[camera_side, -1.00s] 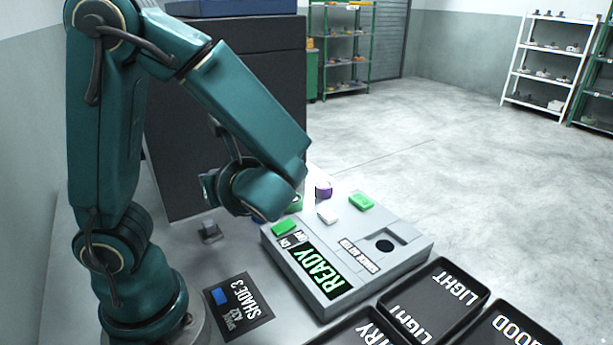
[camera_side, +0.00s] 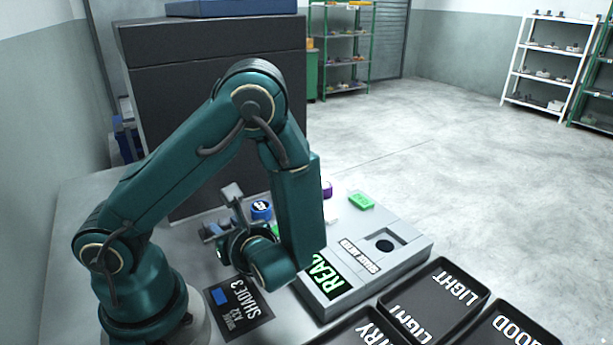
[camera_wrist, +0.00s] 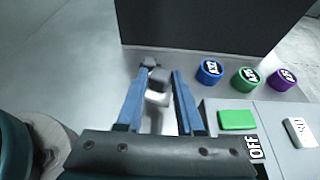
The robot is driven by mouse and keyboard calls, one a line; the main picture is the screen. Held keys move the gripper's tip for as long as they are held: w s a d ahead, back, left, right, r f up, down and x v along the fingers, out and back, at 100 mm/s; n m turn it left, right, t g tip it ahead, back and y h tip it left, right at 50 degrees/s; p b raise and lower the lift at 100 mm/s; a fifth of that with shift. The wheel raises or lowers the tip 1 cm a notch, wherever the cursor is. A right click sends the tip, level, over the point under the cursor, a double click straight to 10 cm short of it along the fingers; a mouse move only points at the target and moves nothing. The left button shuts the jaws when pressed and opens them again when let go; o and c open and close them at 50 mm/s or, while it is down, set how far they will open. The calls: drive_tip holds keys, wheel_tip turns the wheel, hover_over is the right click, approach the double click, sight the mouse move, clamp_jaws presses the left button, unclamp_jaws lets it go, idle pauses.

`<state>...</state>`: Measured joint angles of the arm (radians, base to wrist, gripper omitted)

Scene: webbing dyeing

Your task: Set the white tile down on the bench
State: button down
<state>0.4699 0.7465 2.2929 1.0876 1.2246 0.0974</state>
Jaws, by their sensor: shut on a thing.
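My gripper (camera_wrist: 158,90) has its two blue fingers around a small piece with a grey block on it and a pale white part below, which I take to be the white tile (camera_wrist: 157,97). In the side view my gripper (camera_side: 214,230) is low over the bench (camera_side: 75,215), left of the grey READY unit (camera_side: 395,255). The tile is mostly hidden there by the wrist. I cannot tell whether it touches the bench.
Blue (camera_wrist: 209,72), green (camera_wrist: 246,78) and purple (camera_wrist: 283,79) round pieces stand before the dark cabinet (camera_side: 215,110). A SHADE 3 card (camera_side: 240,310) lies in front. Black trays (camera_side: 435,300) are at the right. Bench at the left is clear.

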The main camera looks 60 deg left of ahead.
drive_tip(key=shift+f, duration=2.15)
drive_tip(key=c, duration=0.5)
unclamp_jaws()
drive_tip(key=shift+f, duration=0.1)
